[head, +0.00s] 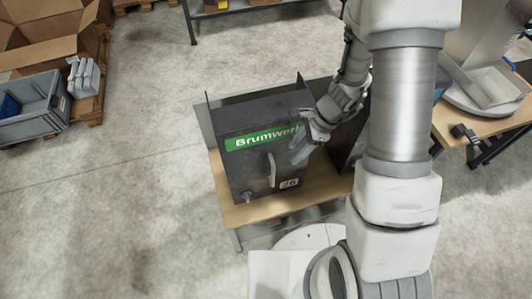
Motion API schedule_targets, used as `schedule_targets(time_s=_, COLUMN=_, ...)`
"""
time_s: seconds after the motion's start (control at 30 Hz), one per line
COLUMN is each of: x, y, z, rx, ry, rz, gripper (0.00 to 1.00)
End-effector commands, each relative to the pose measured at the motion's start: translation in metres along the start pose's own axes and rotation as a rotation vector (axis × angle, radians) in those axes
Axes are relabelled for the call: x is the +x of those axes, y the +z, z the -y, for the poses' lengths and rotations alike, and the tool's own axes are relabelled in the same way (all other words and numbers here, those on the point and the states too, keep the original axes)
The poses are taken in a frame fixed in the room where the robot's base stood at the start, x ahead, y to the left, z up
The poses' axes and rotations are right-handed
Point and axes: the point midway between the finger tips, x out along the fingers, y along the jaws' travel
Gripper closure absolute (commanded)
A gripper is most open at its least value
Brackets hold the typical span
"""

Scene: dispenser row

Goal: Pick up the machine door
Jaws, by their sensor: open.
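The machine (262,110) is a dark grey box on a wooden-topped bench. Its front, which appears to be the door (243,168), carries a green "Brumwerk" label, a light upright handle (271,170) and a small white number plate. I cannot tell whether the door is fully closed. My gripper (300,152) is open, in front of the machine's right side, up and to the right of the handle. It appears apart from the handle. My gripper and arm hide the machine's right edge and part of the label.
The bench top (225,205) shows along the machine's left and front. Another dark unit (346,140) stands to the right, partly behind my arm. A table (485,126) with a grey tray is at far right. A grey crate (30,120) and cardboard boxes sit left.

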Motion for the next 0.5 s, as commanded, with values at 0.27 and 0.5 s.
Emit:
schedule_targets(time_s=0.27, x=0.066, y=-0.001, z=-0.001, rx=-0.002, ry=0.005, rz=0.001, gripper=0.48)
schedule_targets(time_s=0.5, x=0.099, y=0.0, z=0.0, rx=-0.003, ry=0.002, rz=0.001, gripper=0.48)
